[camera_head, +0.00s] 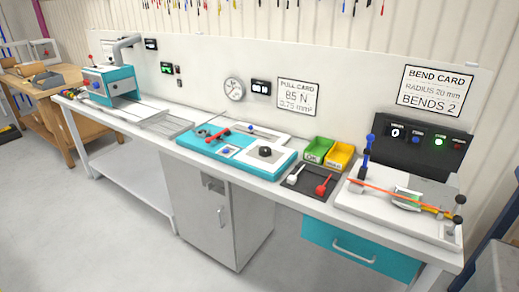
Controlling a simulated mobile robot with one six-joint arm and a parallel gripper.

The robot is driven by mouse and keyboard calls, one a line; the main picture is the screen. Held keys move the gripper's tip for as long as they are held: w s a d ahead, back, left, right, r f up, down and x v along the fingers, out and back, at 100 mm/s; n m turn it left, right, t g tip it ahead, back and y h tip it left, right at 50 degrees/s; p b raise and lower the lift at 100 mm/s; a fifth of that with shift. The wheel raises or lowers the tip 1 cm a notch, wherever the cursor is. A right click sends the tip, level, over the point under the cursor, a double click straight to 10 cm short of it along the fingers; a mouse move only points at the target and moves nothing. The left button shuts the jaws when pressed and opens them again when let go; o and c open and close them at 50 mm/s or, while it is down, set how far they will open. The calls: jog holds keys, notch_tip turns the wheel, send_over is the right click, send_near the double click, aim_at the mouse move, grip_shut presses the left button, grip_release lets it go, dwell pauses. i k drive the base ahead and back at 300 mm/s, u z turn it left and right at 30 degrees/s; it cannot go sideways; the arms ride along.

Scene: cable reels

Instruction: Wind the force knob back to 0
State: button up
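A teal and white bench device (216,151) lies flat on the middle of the long workbench. A black round knob (265,152) stands on its right part; I cannot read any scale or marking by it, so its setting is unclear. A small blue knob (225,153) and a red lever-like part (218,134) are on its left part. A round dial gauge (233,90) and a small dark display (261,87) are on the wall panel behind; their readings are too small to tell. My gripper is not in view.
A pull card (297,97) reading 85 N hangs behind. Green (318,150) and yellow (340,156) bins and a dark tray (298,181) stand right of the device. Further right is a white bending fixture (380,205). The floor (110,235) before the bench is clear.

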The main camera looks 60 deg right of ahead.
aim_at(264, 151)
jog(key=z, duration=0.1)
jog(key=i, duration=0.95)
jog(key=u, duration=0.05)
